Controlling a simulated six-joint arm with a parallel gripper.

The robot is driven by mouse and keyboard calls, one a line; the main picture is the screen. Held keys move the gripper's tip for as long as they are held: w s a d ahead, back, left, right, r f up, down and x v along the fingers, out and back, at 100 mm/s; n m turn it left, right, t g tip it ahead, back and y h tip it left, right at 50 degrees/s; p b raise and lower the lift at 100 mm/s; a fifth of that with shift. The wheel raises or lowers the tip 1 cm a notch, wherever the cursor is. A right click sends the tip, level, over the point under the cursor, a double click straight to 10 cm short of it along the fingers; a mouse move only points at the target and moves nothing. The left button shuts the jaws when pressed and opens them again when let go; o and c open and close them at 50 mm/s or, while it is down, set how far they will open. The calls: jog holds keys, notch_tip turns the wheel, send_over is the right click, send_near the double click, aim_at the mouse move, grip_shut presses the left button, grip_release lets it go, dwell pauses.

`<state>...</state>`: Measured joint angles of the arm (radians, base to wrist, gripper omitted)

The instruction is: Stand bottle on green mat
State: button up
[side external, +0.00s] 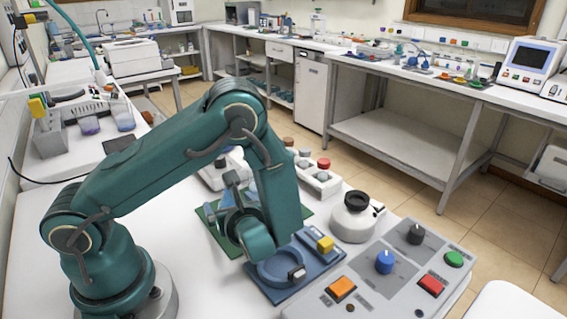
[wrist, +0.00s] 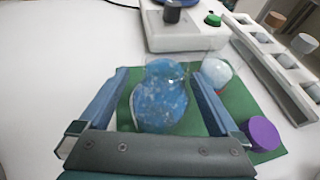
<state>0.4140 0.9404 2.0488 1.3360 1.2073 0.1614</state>
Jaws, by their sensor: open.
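A rounded glass bottle (wrist: 161,100) with mottled blue contents shows in the wrist view, between the fingers of my gripper (wrist: 158,74). The gripper is open, with one finger on each side of the bottle; I cannot tell whether either touches it. The bottle looks upright, over the green mat (wrist: 252,98); its base is partly hidden by the gripper body, so contact with the mat is unclear. In the side view the mat (side external: 212,222) lies under my gripper (side external: 236,188), and my arm hides much of it.
A purple cap (wrist: 262,133) and a pale round flask (wrist: 216,72) are right of the bottle. A white rack (side external: 320,184) with caps stands beyond the mat. A blue fixture (side external: 306,268), a white device (side external: 352,222) and a control panel (side external: 395,268) crowd the right side.

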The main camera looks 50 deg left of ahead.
jog(key=v, duration=1)
jog(key=shift+d+r, duration=0.1)
jog(key=shift+d, duration=0.3)
jog(key=shift+s+d+r, duration=0.2)
jog(key=shift+d+r, duration=0.05)
jog(key=shift+d, duration=0.25)
jog(key=s+d+r+n+t+h, duration=0.1)
jog(key=r+n+h, duration=0.3)
jog(key=n, duration=0.6)
jog(key=s+d+r+n+t+h, duration=0.1)
jog(key=s+r+n+h, duration=0.3)
jog(key=n+h, duration=0.5)
jog(key=shift+d+r+n, duration=0.65)
jog(key=shift+r+n, duration=0.2)
jog(key=shift+n, duration=0.05)
jog(key=shift+s, duration=0.1)
